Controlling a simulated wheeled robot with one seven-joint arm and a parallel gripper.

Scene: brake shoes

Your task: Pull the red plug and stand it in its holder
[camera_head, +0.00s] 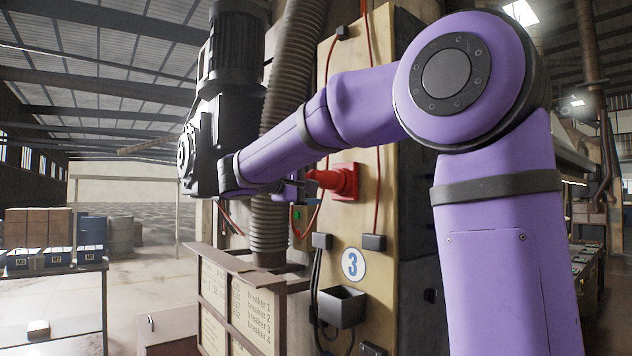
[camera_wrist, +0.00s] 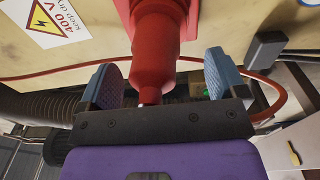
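The red plug (camera_head: 326,179) sits in the red socket (camera_head: 347,182) on the pale panel. In the wrist view the plug (camera_wrist: 156,45) points toward my gripper (camera_wrist: 163,80), its rear end between the two spread blue-padded fingers. Gaps show on both sides, so the fingers look open and not closed on it. In the head view my gripper (camera_head: 294,188) is just left of the plug, partly hidden by my arm. An open-topped dark box (camera_head: 342,307), which looks like the holder, is fixed on the panel below the number 3 sign and appears empty.
Red cable (camera_wrist: 268,84) loops behind the right finger. A corrugated hose (camera_head: 270,230) runs down left of the panel. A breaker board (camera_head: 238,305) stands low in front. Small dark boxes (camera_head: 374,242) sit above the number sign (camera_head: 353,264).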

